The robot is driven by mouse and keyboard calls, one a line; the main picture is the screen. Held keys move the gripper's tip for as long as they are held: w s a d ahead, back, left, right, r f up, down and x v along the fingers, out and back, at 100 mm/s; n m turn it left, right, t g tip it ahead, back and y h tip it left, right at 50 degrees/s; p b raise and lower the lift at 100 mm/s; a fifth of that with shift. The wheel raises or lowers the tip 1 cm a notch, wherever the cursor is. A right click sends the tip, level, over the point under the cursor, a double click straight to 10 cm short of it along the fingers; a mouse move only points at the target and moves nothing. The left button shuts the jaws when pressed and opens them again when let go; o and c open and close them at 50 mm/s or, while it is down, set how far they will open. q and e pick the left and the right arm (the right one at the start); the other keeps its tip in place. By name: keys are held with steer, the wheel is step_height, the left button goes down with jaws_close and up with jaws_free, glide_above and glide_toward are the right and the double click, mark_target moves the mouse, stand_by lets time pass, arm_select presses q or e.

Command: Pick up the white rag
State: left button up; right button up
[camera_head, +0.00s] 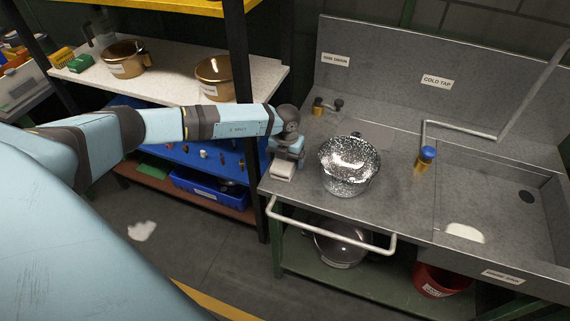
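A small white, cloth-like thing (465,232) lies at the front left of the sink basin. Another crumpled white thing (141,231) lies on the floor at the lower left. I cannot tell for sure which one is the white rag. My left gripper (284,165) points down over the left end of the grey counter, left of the speckled pot. A small pale block shows at its fingertips; I cannot tell whether it is part of the gripper or a separate thing, or whether the fingers are open. My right gripper is not in view.
A speckled metal pot (347,168) stands on the counter (398,205), close to my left gripper. A blue-topped tap (426,157) stands beside the sink (510,215). A rail (335,232) runs along the counter's front. Shelves with brass pots (215,77) stand at the left.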

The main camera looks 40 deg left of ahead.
arm_select(q)
steer(key=c, duration=0.9)
steer(key=shift+o, duration=0.2)
steer(key=shift+r, duration=0.1)
step_height(320, 180, up, 20)
steer(key=b, duration=0.2)
steer(key=shift+b, duration=0.35)
steer(key=o, duration=0.3)
steer(key=c, duration=0.4)
